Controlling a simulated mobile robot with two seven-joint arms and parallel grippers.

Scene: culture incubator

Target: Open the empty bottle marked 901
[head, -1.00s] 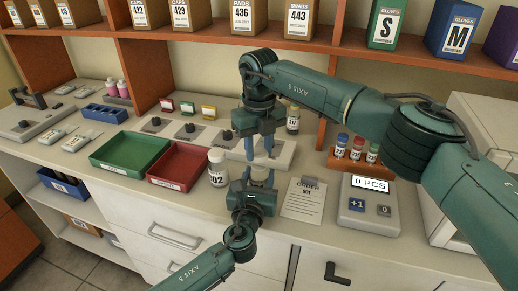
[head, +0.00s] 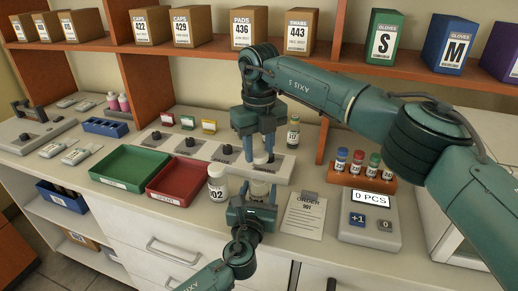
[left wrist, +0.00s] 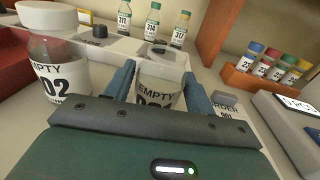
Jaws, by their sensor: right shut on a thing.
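The empty bottle (left wrist: 160,80) is a clear bottle with a white label reading EMPTY; its number is mostly hidden behind my left gripper. Its top shows no cap in the left wrist view. My left gripper (head: 257,193) is shut around the bottle (head: 259,187), one finger on each side, and the bottle stands upright on the counter. My right gripper (head: 261,150) points down above it, shut on a white cap (head: 261,158), which is raised off the bottle mouth.
A white-capped bottle ending in 02 (head: 217,184) stands close left of the held bottle. Red (head: 178,184) and green (head: 128,168) trays lie further left. An order sheet (head: 303,215), counter device (head: 369,222) and vial rack (head: 352,178) are to the right.

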